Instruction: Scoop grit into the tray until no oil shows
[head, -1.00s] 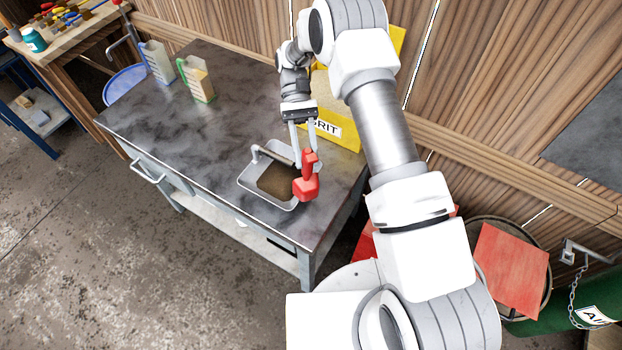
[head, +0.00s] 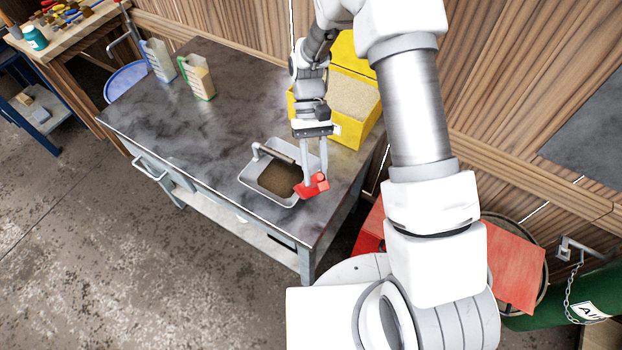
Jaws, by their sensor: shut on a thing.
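My gripper (head: 314,180) is shut on a red scoop (head: 313,187) at the right edge of the metal tray (head: 247,186). The scoop is tilted, and I cannot see whether it holds any grit. The tray sits on the dark table and has brown material (head: 279,180) on its floor; I cannot tell from here how much of it is grit and how much is oil. A pipe-like part crosses the tray's back side. The yellow grit bin (head: 352,134) stands open behind my gripper, filled with pale grit (head: 354,97).
The dark grey table (head: 215,125) is clear to the left of the tray. Two jugs, one with a blue handle (head: 159,61) and one with a green handle (head: 197,77), stand at its back left. A wooden wall is close behind the bin.

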